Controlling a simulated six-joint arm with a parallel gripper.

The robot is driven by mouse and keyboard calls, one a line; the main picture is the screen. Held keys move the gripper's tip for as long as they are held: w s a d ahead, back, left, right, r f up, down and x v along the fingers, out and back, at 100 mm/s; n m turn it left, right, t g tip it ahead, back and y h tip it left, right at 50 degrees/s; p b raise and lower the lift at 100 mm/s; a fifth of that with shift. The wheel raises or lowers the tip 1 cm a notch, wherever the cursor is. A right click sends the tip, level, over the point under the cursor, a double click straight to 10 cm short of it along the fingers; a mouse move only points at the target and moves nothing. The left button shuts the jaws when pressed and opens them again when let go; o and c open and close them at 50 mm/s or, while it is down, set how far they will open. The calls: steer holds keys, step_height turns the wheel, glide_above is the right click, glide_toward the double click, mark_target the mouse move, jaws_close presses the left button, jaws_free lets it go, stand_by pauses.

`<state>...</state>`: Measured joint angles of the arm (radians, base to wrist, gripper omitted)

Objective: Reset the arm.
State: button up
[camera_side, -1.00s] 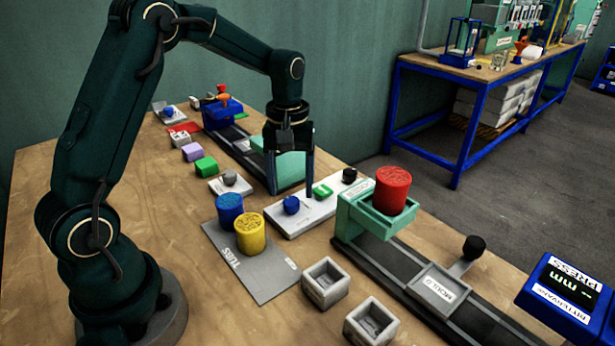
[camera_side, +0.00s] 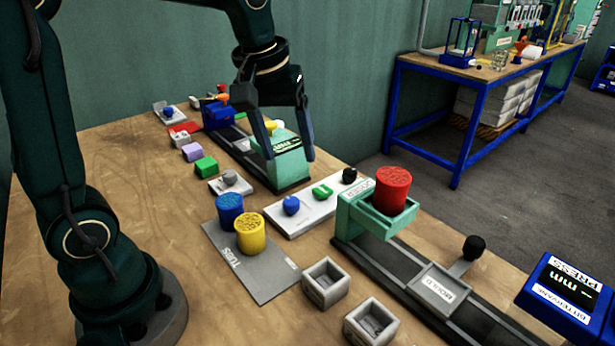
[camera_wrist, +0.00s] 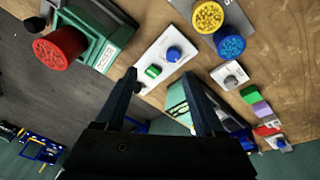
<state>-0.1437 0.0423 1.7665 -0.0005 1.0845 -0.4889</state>
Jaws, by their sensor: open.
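My gripper (camera_side: 289,148) is open and empty, raised above the bench near the back press. In the wrist view its two fingers (camera_wrist: 160,82) stand apart with nothing between them, over the white button panel (camera_wrist: 172,42). That panel (camera_side: 300,217) carries a blue knob (camera_side: 291,205), a green button (camera_side: 322,192) and a black knob (camera_side: 349,175). A green press (camera_side: 283,165) stands behind my fingers, partly hidden by them.
A red tub (camera_side: 392,188) sits in the green holder (camera_side: 352,214) of the front press. A blue tub (camera_side: 230,208) and a yellow tub (camera_side: 250,233) stand on a grey mat (camera_side: 275,278). Two grey open moulds (camera_side: 326,283) (camera_side: 371,322) sit near the front. Bare wood lies at left (camera_side: 150,220).

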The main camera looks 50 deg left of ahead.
steer(key=s+d+f+m+t, duration=0.1)
steer(key=s+d+m+t, duration=0.1)
steer(key=s+d+m, duration=0.2)
steer(key=s+m, duration=0.3)
steer(key=s, duration=0.5)
steer(key=shift+s+f+t, duration=0.15)
steer(key=shift+s+t, duration=0.05)
steer(key=shift+t, duration=0.2)
